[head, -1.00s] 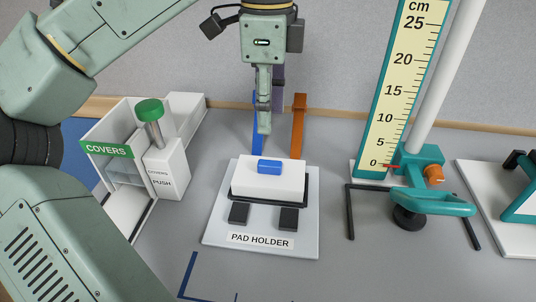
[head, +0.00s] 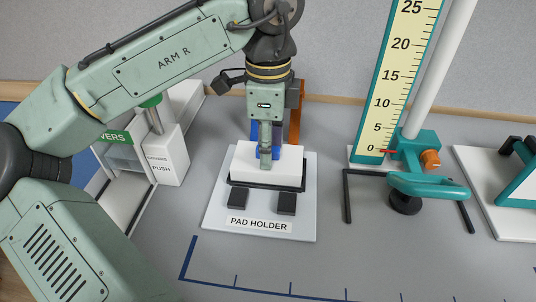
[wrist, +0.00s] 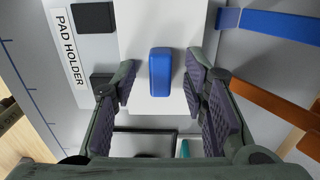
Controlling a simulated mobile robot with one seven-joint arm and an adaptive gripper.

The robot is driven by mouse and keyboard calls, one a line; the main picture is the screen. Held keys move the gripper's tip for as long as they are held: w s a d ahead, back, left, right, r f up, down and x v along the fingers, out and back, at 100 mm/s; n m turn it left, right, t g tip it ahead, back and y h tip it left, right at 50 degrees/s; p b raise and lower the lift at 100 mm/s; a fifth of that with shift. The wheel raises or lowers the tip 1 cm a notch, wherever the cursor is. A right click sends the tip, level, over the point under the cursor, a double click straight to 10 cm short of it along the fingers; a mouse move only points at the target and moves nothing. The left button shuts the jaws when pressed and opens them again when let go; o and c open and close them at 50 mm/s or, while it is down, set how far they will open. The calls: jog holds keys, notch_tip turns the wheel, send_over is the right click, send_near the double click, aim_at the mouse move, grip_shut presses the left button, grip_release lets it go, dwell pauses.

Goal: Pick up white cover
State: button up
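A white block (head: 288,172) with a blue grip (wrist: 160,72) on top sits on the pad holder (head: 306,200). It is the white piece beneath my gripper; I cannot tell for certain that it is the cover. The block also shows in the wrist view (wrist: 143,27). My gripper (head: 265,165) points down over the block, and mostly hides the blue grip in the head view. In the wrist view my gripper (wrist: 166,90) is open, with its dark padded fingers apart on either side of the blue grip and gaps showing.
A dispenser labelled COVERS (head: 118,138) stands at left, its inside partly hidden by my arm. A PUSH box (head: 165,158) is beside it. Blue and orange posts (head: 295,125) stand behind the holder. A ruler stand (head: 390,85) is at right. The front table is clear.

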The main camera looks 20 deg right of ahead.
jog(key=shift+c, duration=0.6)
grip_shut()
